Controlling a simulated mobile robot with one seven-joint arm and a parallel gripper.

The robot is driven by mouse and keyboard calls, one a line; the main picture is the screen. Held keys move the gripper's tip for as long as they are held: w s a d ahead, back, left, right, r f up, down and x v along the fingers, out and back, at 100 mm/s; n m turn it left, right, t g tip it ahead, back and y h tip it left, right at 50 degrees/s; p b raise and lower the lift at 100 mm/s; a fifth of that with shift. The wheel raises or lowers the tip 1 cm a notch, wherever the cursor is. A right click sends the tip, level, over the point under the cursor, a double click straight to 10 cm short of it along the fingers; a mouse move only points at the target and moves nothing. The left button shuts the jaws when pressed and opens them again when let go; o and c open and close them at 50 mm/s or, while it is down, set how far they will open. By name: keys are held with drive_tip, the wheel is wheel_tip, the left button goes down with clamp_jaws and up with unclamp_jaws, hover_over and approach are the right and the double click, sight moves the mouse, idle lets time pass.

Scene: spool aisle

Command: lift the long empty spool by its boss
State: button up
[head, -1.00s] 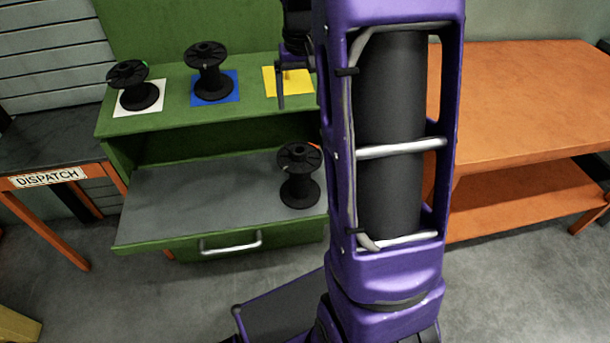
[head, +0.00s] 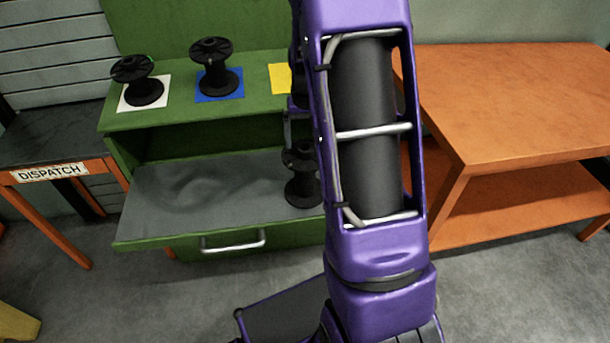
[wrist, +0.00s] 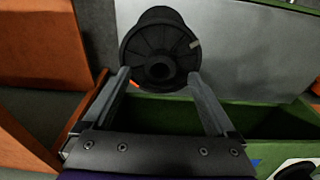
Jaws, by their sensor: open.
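A black empty spool (head: 302,190) stands upright in the open drawer, partly hidden by my arm in the head view. In the wrist view its round top flange (wrist: 143,48) faces the camera, with the raised boss (wrist: 161,68) near its lower part. My gripper (wrist: 159,76) is open, with one fingertip on each side of the boss; I cannot tell whether they touch the spool. In the head view the gripper is mostly hidden behind my arm. Two similar black spools stand on the cabinet top, on a white mat (head: 128,103) and a blue mat (head: 233,95).
The green cabinet (head: 215,131) has its grey-lined drawer (head: 160,215) pulled out, clear left of the spool. A yellow mat (head: 280,77) lies bare where visible. An orange table (head: 520,100) stands right, a dispatch table (head: 50,172) left.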

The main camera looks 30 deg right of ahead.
drive_tip(key=f, duration=0.3)
drive_tip(key=shift+w, duration=0.2)
drive_tip(key=shift+r, duration=0.1)
drive_tip(key=shift+c, duration=0.4)
clamp_jaws()
